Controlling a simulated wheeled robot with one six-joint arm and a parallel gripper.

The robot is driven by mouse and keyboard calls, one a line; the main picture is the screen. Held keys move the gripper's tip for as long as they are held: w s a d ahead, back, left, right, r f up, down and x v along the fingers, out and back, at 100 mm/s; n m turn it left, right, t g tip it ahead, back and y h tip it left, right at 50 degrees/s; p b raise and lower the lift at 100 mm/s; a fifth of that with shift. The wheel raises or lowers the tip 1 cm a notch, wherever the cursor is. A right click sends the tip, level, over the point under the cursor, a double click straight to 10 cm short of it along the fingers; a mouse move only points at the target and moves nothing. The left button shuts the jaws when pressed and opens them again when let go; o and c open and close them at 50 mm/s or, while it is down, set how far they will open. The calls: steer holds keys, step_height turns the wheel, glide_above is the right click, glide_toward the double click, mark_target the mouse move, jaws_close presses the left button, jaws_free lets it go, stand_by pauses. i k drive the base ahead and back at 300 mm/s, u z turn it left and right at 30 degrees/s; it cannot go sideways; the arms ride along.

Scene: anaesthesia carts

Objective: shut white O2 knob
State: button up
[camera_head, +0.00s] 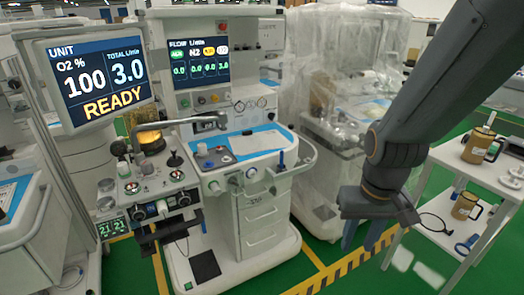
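The anaesthesia machine (262,215) stands in the middle of the view. A pale knob (123,169) stands on the left control panel. No O2 label is readable by these knobs, so I cannot tell which is the O2 knob. My gripper (368,236) hangs at the right with blue fingers pointing down, spread apart and empty, clear of the machine.
A screen (100,78) reading READY hangs at upper left. A plastic-covered machine (335,125) stands behind. A white cart (490,172) with brown jugs is right, close to my arm. Green floor with yellow striping (345,264) is open in front.

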mark_target(228, 96)
steer(key=z, duration=0.3)
steer(key=k, duration=0.6)
steer(key=u, duration=0.6)
steer(key=i, duration=0.6)
steer(key=u, duration=0.5)
steer(key=i, duration=0.85)
steer(key=z, duration=0.65)
steer(key=k, duration=0.95)
steer(key=u, duration=0.2)
steer(key=i, duration=0.6)
steer(key=u, duration=0.1)
